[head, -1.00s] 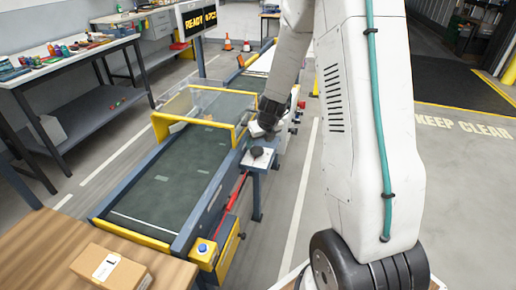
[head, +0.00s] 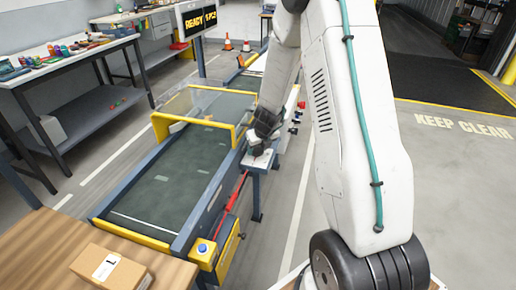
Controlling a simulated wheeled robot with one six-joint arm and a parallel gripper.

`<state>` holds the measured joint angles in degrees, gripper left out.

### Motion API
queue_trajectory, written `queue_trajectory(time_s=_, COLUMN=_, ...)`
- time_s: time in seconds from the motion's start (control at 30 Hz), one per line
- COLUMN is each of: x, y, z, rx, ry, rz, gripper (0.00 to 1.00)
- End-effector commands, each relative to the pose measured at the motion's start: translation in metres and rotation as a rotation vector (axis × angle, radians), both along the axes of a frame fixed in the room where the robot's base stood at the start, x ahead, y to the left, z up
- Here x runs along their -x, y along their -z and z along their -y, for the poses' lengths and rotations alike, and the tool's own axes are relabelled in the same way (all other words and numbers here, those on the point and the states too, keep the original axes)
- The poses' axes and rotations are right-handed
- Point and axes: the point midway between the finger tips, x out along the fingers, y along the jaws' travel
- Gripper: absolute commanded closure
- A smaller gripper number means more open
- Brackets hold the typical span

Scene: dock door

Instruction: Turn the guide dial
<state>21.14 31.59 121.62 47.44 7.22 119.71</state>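The guide dial sits on a small pale plate (head: 255,162) on a post at the right side of the conveyor. In the head view my gripper (head: 259,148) is right over this plate, and its dark end hides most or all of the dial. I cannot tell whether the fingers touch the dial or whether they are open or shut.
The conveyor (head: 165,185) has yellow guide rails and a clear cover (head: 200,104). A blue button on a yellow box (head: 203,248) is at its near end. A cardboard box (head: 110,270) lies on the wooden table (head: 45,240). A sign (head: 196,19) stands behind. Floor at right is clear.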

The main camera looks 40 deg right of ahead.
Motion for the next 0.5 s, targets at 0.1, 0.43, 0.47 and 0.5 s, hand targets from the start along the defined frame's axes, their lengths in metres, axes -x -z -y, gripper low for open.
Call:
queue_trajectory(time_s=0.1, x=0.0001, y=-0.0001, z=0.0000, rx=-0.001, ry=-0.006, rz=0.000, gripper=0.73)
queue_trajectory(time_s=0.43, x=0.0001, y=-0.0002, z=0.0019, rx=-0.001, ry=-0.123, rz=0.001, gripper=0.73)
queue_trajectory(time_s=0.47, x=-0.0001, y=-0.0002, z=0.0022, rx=-0.001, ry=-0.143, rz=0.001, gripper=0.73)
queue_trajectory(time_s=0.5, x=-0.0001, y=-0.0002, z=0.0022, rx=-0.002, ry=-0.173, rz=0.001, gripper=0.73)
